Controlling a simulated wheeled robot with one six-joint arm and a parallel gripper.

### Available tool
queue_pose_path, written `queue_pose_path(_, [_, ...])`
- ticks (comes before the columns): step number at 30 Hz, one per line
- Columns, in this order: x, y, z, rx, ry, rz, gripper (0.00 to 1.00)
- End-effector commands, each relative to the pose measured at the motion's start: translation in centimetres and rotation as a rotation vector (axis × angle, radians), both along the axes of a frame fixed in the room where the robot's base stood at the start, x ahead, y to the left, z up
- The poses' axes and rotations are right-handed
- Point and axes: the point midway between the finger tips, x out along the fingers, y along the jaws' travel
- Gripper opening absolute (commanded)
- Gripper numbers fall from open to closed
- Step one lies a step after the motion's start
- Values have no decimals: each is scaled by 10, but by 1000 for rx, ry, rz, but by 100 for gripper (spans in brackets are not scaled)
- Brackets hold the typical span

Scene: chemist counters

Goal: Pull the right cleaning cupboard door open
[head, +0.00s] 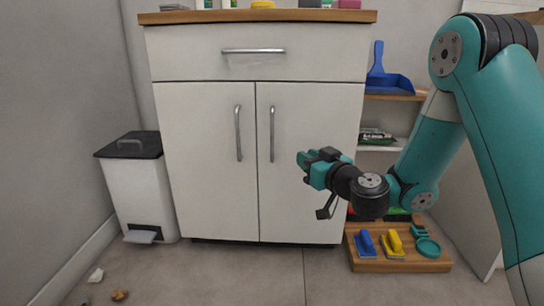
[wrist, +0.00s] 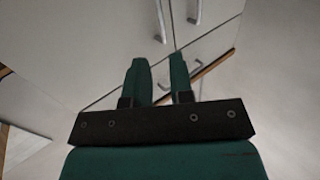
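The white cupboard has a left door (head: 205,160) and a right door (head: 312,130), both shut. The right door's vertical metal handle (head: 272,134) stands beside the centre seam, opposite the left door's handle (head: 238,133). My gripper (head: 303,166) is in front of the right door, to the right of and a little below its handle in the head view, apart from it. In the wrist view, my gripper's two green fingers (wrist: 159,72) have a gap with nothing between them.
A drawer (head: 255,66) with a horizontal handle sits above the doors. A pedal bin (head: 138,185) stands left of the cupboard. At right, a low wooden board (head: 400,265) holds brushes and a teal round item. Small debris (head: 120,295) lies on the floor at left.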

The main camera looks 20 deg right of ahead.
Motion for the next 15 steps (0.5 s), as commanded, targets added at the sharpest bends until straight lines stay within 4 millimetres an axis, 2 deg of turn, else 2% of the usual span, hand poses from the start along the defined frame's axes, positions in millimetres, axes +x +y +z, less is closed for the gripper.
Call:
queue_pose_path(5, [14, 1, 3, -3, -2, -10, 22])
queue_pose_path(15, [78, 21, 4, -4, -3, -6, 22])
